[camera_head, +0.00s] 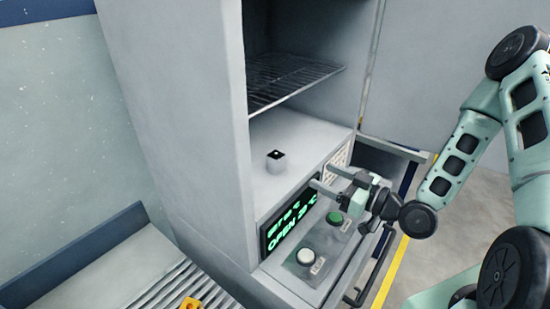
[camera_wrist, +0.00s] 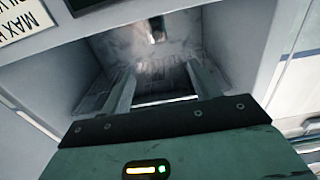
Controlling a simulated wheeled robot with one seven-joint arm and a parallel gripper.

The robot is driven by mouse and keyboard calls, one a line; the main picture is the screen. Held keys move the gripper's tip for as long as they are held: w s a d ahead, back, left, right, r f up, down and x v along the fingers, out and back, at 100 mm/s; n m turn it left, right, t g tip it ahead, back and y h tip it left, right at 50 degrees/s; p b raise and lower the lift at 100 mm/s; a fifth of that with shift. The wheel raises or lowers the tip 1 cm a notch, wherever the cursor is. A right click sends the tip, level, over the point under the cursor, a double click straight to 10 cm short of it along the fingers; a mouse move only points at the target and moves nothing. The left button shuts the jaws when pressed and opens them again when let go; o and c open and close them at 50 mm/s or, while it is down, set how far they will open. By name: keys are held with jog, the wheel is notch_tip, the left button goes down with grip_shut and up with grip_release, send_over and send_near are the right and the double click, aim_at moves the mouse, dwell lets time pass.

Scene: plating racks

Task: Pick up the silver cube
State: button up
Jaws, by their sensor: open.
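The silver cube (camera_head: 276,162) is a small block with a dark top and a pale dot. It sits on the bare floor of the open cabinet (camera_head: 175,100), below a wire rack. My gripper (camera_head: 322,177) is open and empty, in front of the cabinet and to the right of the cube. Its fingers point left towards the opening, with a gap between them and the cube. In the wrist view both fingers (camera_wrist: 160,68) are spread apart with nothing between them. I cannot clearly make out the cube in that view.
The wire rack (camera_head: 285,78) is above the cube. A front panel below the opening carries a green-lit display (camera_head: 288,220), a green button (camera_head: 334,217) and a white button (camera_head: 305,257). A roller conveyor (camera_head: 165,295) with a yellow part (camera_head: 190,303) lies at lower left.

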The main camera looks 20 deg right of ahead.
jog(key=b+x, duration=0.4)
send_near(276, 155)
jog(key=x, duration=0.3)
jog(key=shift+w+a+r, duration=0.15)
jog(key=shift+a+r, duration=0.05)
jog(key=shift+a, duration=0.1)
jog(key=p+x, duration=0.4)
jog(key=x, duration=0.1)
jog(key=shift+w+f, duration=0.1)
jog(key=shift+w, duration=0.3)
jog(key=shift+w+a+f, duration=0.2)
jog(key=shift+w, duration=0.15)
grip_shut()
jog(key=shift+r, duration=0.2)
